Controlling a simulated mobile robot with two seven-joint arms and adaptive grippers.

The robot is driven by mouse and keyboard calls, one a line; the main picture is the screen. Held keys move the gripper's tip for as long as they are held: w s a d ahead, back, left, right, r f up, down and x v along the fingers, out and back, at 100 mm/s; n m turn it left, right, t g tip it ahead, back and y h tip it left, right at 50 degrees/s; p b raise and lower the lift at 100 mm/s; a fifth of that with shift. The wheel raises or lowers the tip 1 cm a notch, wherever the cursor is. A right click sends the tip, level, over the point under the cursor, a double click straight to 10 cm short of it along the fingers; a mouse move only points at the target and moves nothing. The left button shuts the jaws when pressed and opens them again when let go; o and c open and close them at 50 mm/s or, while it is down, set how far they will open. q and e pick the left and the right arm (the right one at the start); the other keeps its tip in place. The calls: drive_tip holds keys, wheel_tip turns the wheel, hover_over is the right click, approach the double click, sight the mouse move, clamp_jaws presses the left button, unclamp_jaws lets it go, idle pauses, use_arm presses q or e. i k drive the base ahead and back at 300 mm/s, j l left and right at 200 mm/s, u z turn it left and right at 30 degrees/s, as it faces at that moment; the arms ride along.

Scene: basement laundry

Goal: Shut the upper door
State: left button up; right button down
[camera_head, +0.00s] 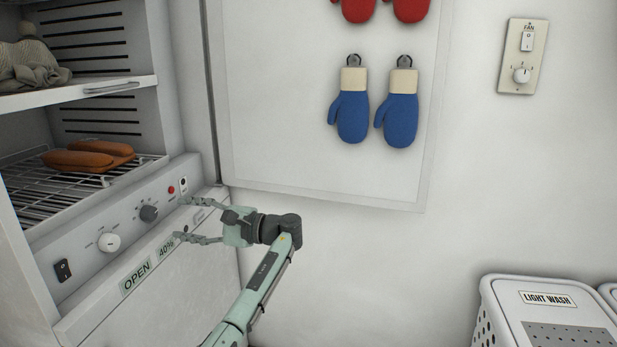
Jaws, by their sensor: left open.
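The upper door (275,130) is a large white panel swung wide open at the right of the white cabinet (180,90). Blue mittens (352,115) and red mittens hang on its inner face, and its top runs out of view. The upper compartment stands open, showing its shelves. My left gripper (180,220) is open and empty, its fingers pointing left in front of the control panel and the top of the lower front. It is below the door's lower edge and left of most of the panel. My right gripper is not in view.
The control panel (125,226) has knobs and switches. The lower front (175,290) is closed, labelled OPEN and 40%. Brown shoe-like items (80,160) lie on the wire rack. A white LIGHT WASH basket (555,315) stands lower right. Wall below the door is clear.

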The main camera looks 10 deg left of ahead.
sight(276, 66)
drive_tip(key=k+l, duration=0.1)
drive_tip(key=l, duration=1.4)
